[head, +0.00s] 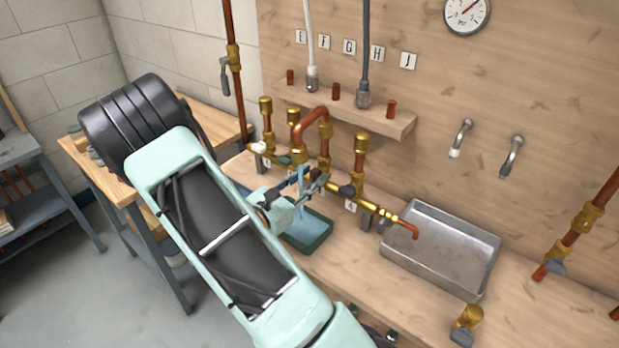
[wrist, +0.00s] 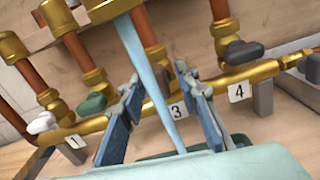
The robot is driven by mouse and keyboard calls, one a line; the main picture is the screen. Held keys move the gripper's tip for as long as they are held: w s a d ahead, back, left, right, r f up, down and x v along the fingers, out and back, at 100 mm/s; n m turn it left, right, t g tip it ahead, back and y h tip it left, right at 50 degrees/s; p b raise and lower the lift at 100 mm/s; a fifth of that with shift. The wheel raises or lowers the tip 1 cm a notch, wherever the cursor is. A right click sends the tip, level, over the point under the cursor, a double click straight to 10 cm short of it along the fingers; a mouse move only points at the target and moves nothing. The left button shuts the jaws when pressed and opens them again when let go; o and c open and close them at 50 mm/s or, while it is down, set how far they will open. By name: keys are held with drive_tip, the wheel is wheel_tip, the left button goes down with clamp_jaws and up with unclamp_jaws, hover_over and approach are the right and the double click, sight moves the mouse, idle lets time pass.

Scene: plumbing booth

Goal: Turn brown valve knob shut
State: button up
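My gripper (wrist: 159,78) is open, its two blue-grey fingers apart at the brass manifold pipe (wrist: 255,72). It also shows in the head view (head: 298,186).
A pale blue strip (wrist: 150,75), possibly water, crosses between the fingers. A dark blue-green tray (head: 318,241) lies below my gripper. A metal basin (head: 440,248) stands right. Vertical copper pipes (head: 360,160) rise close around the gripper. A wooden shelf (head: 350,118) is above.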

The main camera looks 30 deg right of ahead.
clamp_jaws()
